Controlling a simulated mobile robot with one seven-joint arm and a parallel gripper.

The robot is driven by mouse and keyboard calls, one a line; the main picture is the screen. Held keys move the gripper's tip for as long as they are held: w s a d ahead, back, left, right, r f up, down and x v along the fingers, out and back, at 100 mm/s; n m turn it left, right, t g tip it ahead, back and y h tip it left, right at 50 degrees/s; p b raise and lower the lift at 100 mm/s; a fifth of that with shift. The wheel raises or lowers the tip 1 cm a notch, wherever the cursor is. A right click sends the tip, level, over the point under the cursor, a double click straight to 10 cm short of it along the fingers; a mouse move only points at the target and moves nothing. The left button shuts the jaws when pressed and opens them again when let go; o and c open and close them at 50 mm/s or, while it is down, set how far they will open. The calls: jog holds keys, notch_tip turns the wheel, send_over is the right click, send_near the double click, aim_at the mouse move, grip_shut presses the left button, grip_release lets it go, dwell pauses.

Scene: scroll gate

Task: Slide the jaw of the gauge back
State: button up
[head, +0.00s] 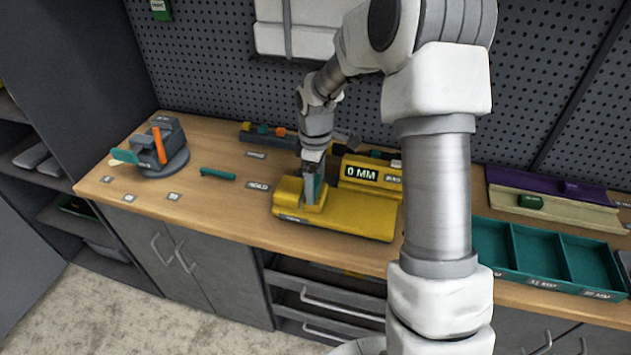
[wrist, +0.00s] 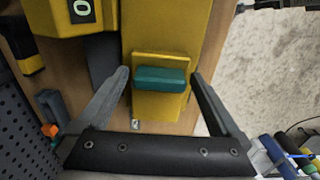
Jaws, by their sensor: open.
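The yellow gauge (head: 350,217) sits on the wooden bench in the head view, and its display (head: 361,172) reads 0 MM. Its yellow body (wrist: 165,30) also shows in the wrist view. A yellow sliding jaw (wrist: 160,104) with a teal grip (wrist: 161,79) on it is at the gauge's near end in the wrist view. My gripper (wrist: 160,75) is open, with one finger on each side of the teal grip and a visible gap at both sides. In the head view my gripper (head: 313,183) is over the gauge's left end and partly hides the jaw.
A grey fixture with an orange strip (head: 158,147) and a loose teal bar (head: 217,173) are to the left. A teal divided tray (head: 540,256) stands to the right. A pegboard wall (head: 220,60) closes off the back.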

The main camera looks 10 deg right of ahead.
grip_shut()
dwell(0.3)
jog(key=s+d, duration=0.1)
jog(key=d, duration=0.2)
jog(key=s+d, duration=0.2)
jog(key=d, duration=0.1)
jog(key=s+d+p, duration=0.1)
jog(key=s+d, duration=0.1)
jog(key=d, duration=0.1)
jog(key=shift+s, duration=0.1)
jog(key=shift+d, duration=0.1)
grip_release()
notch_tip(320, 180, up, 18)
jog(key=shift+f, duration=0.25)
dwell(0.4)
